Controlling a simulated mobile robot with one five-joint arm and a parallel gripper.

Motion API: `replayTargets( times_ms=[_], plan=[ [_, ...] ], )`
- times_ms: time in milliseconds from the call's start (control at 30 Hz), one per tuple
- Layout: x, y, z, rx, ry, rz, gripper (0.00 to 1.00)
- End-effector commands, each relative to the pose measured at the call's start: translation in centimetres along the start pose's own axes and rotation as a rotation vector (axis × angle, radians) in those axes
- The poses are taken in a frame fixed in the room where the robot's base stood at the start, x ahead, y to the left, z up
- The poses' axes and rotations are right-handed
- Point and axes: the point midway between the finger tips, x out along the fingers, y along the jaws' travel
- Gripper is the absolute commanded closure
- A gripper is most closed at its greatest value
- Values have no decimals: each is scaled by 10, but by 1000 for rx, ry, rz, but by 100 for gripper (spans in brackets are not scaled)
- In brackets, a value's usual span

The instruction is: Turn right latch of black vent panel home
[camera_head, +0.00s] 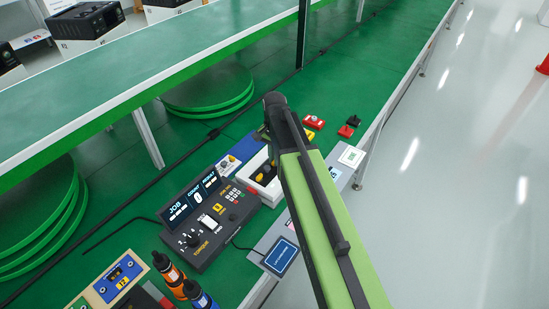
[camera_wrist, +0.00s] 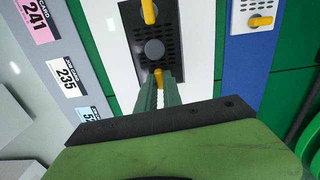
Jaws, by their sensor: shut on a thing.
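The black vent panel (camera_wrist: 172,20) lies on a white base in the wrist view, with rows of small holes and a round grey knob (camera_wrist: 154,49) in its middle. One yellow latch (camera_wrist: 149,12) is at the panel's upper end. The other yellow latch (camera_wrist: 158,77) is at the lower end, between the fingertips of my gripper (camera_wrist: 158,88). My gripper is shut on this latch, and the fingers partly hide it. In the head view my arm covers much of the panel, and the fingertips are not clear.
A blue board with a white vented plate (camera_wrist: 275,10) and yellow latch stands beside the panel. Number cards (camera_wrist: 68,75) lie on the other side. A dark control box (camera_head: 207,217) and orange and blue bottle-like tools (camera_head: 168,270) stand nearby. Red blocks (camera_head: 314,122) lie beyond my arm.

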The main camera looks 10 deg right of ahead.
Motion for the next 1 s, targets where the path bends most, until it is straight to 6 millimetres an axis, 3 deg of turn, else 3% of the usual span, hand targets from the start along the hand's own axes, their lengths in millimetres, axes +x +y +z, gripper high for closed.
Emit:
replayTargets(
  times_ms=[533, 567, 700, 1000],
  plan=[
    [0, 0, 1, 24, -3, 2, 100],
    [0, 0, 1, 24, -3, 2, 87],
    [0, 0, 1, 24, -2, 1, 69],
    [0, 0, 0, 24, -1, 1, 67]
  ],
)
